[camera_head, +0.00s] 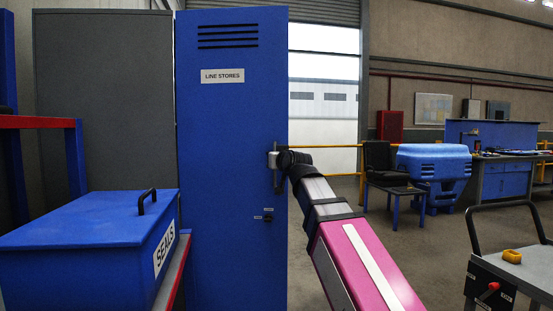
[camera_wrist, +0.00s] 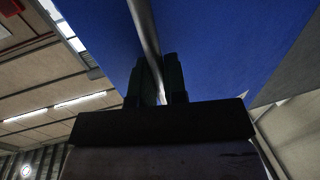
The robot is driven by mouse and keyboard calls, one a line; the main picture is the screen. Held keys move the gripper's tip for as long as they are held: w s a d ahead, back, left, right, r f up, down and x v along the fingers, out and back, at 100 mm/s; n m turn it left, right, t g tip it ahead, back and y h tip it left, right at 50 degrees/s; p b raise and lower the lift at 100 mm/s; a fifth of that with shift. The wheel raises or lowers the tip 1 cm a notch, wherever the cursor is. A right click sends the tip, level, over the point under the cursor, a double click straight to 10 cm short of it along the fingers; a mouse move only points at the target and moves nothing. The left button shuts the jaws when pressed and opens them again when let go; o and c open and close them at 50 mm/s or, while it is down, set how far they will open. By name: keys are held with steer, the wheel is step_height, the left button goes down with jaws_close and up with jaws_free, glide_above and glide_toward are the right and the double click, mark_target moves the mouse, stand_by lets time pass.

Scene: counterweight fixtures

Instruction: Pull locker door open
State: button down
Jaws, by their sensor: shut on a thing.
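The tall blue locker door (camera_head: 228,120) has slots near its top and a "LINE STORES" label. A dark gap line runs down its left edge beside the grey locker side; I cannot tell whether the door stands ajar. My gripper (camera_head: 276,160) is at the door's right edge, shut on the upright handle (camera_head: 276,180). In the wrist view, my gripper's dark fingers (camera_wrist: 157,84) close around the pale handle bar (camera_wrist: 144,30), with the blue door face (camera_wrist: 225,50) behind. The exact finger contact is in shadow.
A blue "SEALS" box (camera_head: 90,235) stands on a red-edged bench at front left, close to the door. A trolley (camera_head: 510,270) with a yellow item stands at front right. A chair (camera_head: 385,170) and blue bin (camera_head: 430,165) are farther back. Floor between is open.

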steer(key=shift+s+a, duration=0.1)
steer(key=shift+s, duration=0.1)
steer(key=c, duration=1.2)
jaws_free()
steer(key=v, duration=1)
steer(key=shift+s, duration=0.35)
steer(key=shift+f, duration=0.1)
